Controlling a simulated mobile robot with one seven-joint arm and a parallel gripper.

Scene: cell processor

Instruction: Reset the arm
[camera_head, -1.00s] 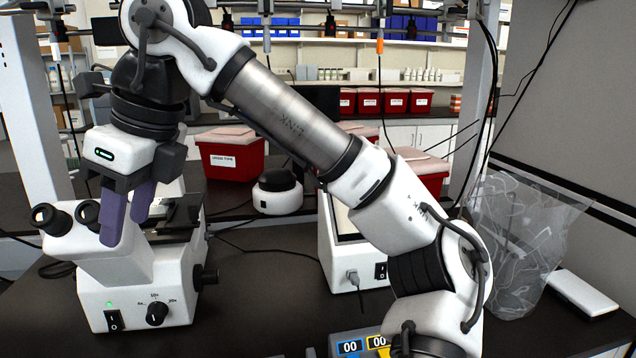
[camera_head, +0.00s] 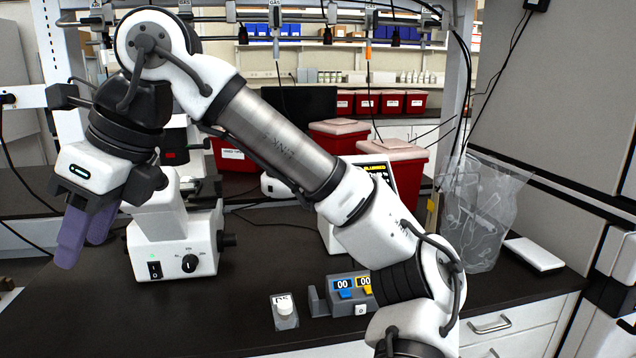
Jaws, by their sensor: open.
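My gripper (camera_head: 84,238) hangs at the left of the head view on my white and silver arm, its purple fingers pointing down. The fingers show a gap at the tips and hold nothing. It is in front of and left of a white microscope (camera_head: 172,240), which stands on the dark bench (camera_head: 130,315). My arm rises from the lower right, bends at the top left and hides part of the microscope's upper portion. I cannot tell how far the fingers are from the bench.
A grey counter with blue and yellow buttons (camera_head: 345,294) and a small clear container with a white lid (camera_head: 284,308) are at the front. Red bins (camera_head: 400,168) stand behind. A clear bag (camera_head: 485,215) and a white flat box (camera_head: 533,254) are at the right. The front left bench is clear.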

